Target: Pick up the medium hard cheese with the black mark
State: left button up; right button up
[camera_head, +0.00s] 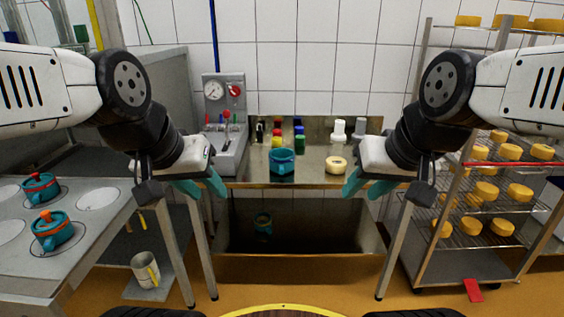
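A small round pale-yellow cheese (336,166) lies on the steel table (310,178), right of the middle. A small dark spot shows on its top, too small to make out clearly. My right gripper (367,185) has teal fingers spread apart and empty, just right of the cheese and apart from it. My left gripper (201,184) also has its teal fingers apart and empty, left of the table's front edge. Several yellow cheeses (487,190) lie on the wire rack (460,242) at the right. No black mark can be made out on them.
A teal mould (281,162) stands left of the cheese. Colored bottles (299,139) and white bottles (338,131) stand behind. A gauge press (224,112) is at back left. Teal lidded moulds (52,230) sit on the left table.

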aim_at(335, 164)
jog(key=i+l, duration=0.1)
jog(key=i, duration=0.55)
jog(key=i+l, duration=0.1)
jog(key=i, duration=0.55)
jog(key=l+z, duration=0.05)
